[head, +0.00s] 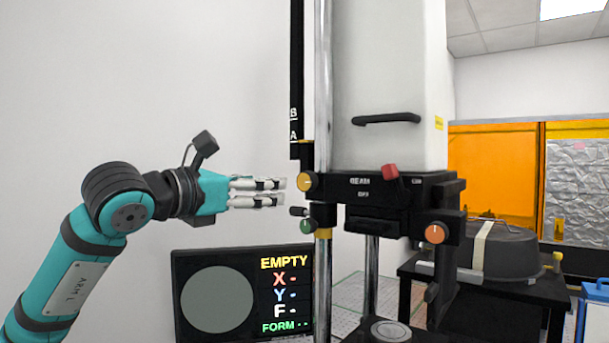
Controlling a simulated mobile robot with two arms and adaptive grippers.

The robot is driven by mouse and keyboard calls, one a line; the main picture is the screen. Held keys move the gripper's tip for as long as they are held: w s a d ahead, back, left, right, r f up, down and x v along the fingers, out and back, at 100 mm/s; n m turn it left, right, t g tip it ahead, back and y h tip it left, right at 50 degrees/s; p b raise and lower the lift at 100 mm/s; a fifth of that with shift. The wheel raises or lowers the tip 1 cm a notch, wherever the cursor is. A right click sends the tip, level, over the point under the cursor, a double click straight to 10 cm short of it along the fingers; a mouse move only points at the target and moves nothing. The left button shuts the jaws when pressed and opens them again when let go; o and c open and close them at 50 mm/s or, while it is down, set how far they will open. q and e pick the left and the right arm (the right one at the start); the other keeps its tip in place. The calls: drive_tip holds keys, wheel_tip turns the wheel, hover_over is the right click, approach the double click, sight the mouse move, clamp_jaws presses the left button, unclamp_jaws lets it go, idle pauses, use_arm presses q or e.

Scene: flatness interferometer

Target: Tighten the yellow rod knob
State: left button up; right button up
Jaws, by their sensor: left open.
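The yellow rod knob (305,182) is a round knob with a pointer line, on a black clamp at the left of the interferometer, beside the chrome rod. My left gripper (283,191) comes in from the left with its fingers pointing right at the knob. Its two fingers are apart, one above the other, with nothing between them. The fingertips are just left of the knob, with a small gap showing; depth is hard to judge. My right gripper is not in view.
A green knob (306,226) and a small dark lever (298,211) sit just below the yellow one. A red knob (390,171) and an orange knob (434,233) are to the right. A monitor (243,292) reading "EMPTY" stands below. The white wall side is free.

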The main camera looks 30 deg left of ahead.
sight(304, 182)
use_arm(q)
drive_tip(key=w+p, duration=0.1)
drive_tip(key=w, duration=0.2)
drive_tip(key=w+p, duration=0.2)
drive_tip(key=w, duration=0.2)
drive_tip(key=w+d+p, duration=0.1)
drive_tip(key=w, duration=0.3)
drive_tip(key=shift+w+r+p, duration=0.1)
drive_tip(key=shift+w+p, duration=0.15)
drive_tip(key=shift+p, duration=0.1)
drive_tip(key=shift+w, duration=0.5)
drive_tip(key=c, duration=1.2)
drive_tip(key=shift+f, duration=0.2)
